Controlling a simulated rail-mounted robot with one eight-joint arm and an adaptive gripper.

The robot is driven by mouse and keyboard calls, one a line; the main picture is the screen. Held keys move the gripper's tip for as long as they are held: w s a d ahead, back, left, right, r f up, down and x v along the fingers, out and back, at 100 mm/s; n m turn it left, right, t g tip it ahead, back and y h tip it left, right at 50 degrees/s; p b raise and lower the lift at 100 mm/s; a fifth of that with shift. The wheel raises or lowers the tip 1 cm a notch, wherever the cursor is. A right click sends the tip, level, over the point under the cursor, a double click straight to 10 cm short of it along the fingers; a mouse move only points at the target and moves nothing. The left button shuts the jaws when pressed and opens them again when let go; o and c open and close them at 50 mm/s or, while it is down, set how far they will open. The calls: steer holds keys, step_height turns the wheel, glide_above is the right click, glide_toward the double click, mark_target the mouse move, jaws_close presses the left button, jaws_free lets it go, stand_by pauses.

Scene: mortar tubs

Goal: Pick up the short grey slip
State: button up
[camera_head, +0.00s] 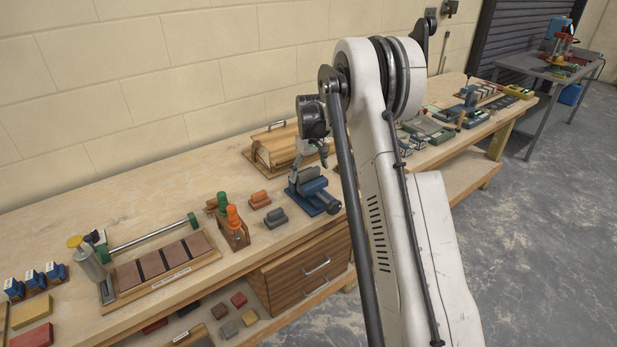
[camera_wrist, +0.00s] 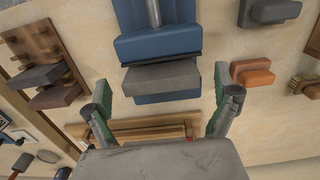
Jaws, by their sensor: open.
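A grey block (camera_wrist: 162,77), which looks like a short grey slip, sits at the jaws of a blue vise (camera_wrist: 158,47). The vise (camera_head: 318,196) stands near the bench's front edge in the head view, with a grey piece (camera_head: 307,174) on top. My gripper (camera_wrist: 162,84) is open and empty, with a green-padded finger to either side of the block, apart from it. In the head view my gripper (camera_head: 316,157) hangs just above the vise. I cannot tell which is shorter.
An orange block (camera_wrist: 252,74) lies by the loose grey slip. A wooden rack (camera_wrist: 38,45) holding grey and brown pieces stands left of the vise in the wrist view. A wooden box with a handle (camera_head: 275,150) stands behind the vise.

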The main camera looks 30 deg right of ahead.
steer(key=shift+f, duration=1.15)
steer(key=c, duration=1.3)
